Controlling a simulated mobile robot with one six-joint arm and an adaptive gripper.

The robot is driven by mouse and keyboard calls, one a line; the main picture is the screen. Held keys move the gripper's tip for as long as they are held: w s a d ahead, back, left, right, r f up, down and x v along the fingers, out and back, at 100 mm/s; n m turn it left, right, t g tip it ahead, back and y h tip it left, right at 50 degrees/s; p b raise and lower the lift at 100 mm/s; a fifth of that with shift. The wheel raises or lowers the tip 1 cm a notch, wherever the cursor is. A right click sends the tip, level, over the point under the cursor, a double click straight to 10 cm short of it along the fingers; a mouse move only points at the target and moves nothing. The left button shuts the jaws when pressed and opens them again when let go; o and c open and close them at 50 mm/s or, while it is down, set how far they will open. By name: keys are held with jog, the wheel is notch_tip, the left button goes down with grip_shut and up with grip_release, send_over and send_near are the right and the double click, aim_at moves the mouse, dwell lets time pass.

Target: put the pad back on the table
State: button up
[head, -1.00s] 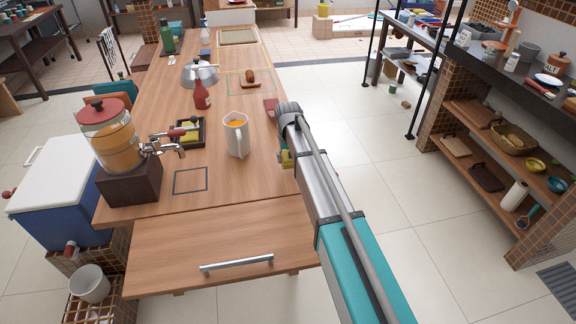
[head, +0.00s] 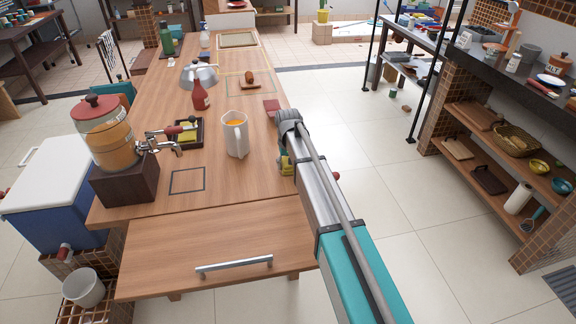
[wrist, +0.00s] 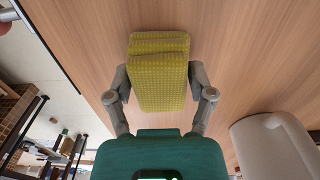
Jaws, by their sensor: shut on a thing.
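My gripper (wrist: 160,86) is shut on a yellow-green, textured pad (wrist: 160,60), with a finger on each of its sides in the wrist view. Bare wooden table (wrist: 245,45) fills the picture behind the pad; I cannot tell whether the pad touches it. In the head view, my arm mostly hides the gripper, and a bit of the yellow pad (head: 286,166) shows at the table's right edge (head: 258,185). A white mug (head: 235,135) with orange contents stands to the left of it; its side also shows at the wrist view's right (wrist: 270,150).
A dark tray (head: 201,139) with a yellow item stands left of the mug, near a drink dispenser (head: 106,142). A dark red flat piece (head: 271,107) lies beyond my gripper. Free wood lies in front of the mug, around a dark square outline (head: 187,181).

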jog(key=shift+f, duration=0.2)
jog(key=o, duration=1)
jog(key=shift+c, duration=0.2)
jog(key=shift+r, duration=0.15)
notch_tip(320, 180, up, 12)
jog(key=p, duration=1.2)
jog(key=s+d+m, duration=0.3)
jog(key=s+d, duration=2)
jog(key=s, duration=0.3)
